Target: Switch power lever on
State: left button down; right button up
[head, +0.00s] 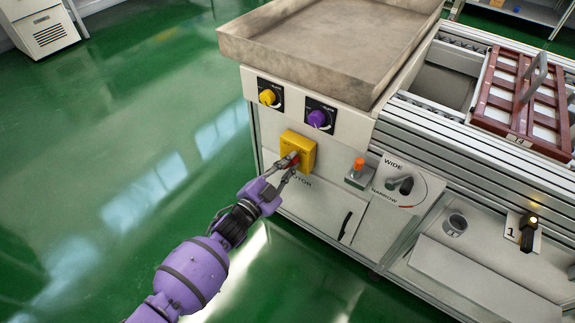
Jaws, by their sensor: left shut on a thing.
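The yellow power switch box (299,150) is mounted on the white front panel of the machine, above the printed word ending in "OTOR". A small red lever (294,160) shows at the box's lower front. My left gripper (289,165) reaches in from the lower left and is shut on the red lever, its fingertips at the box. The fingers hide part of the lever, so its exact position cannot be told. My right gripper is not in view.
A yellow knob (267,97) and a purple knob (318,119) sit above the box. To the right are an orange-topped button (358,164), a WIDE/NARROW dial (403,186) and a brown tray (491,112) on the conveyor.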

pick_arm(q)
jog(key=c, duration=1.8)
grip_release()
jog(key=shift+d+r, duration=0.1)
jog(key=shift+r, duration=0.1)
jog(key=shift+o, duration=0.4)
jog(key=shift+f, duration=0.1)
jog(key=v, duration=1.2)
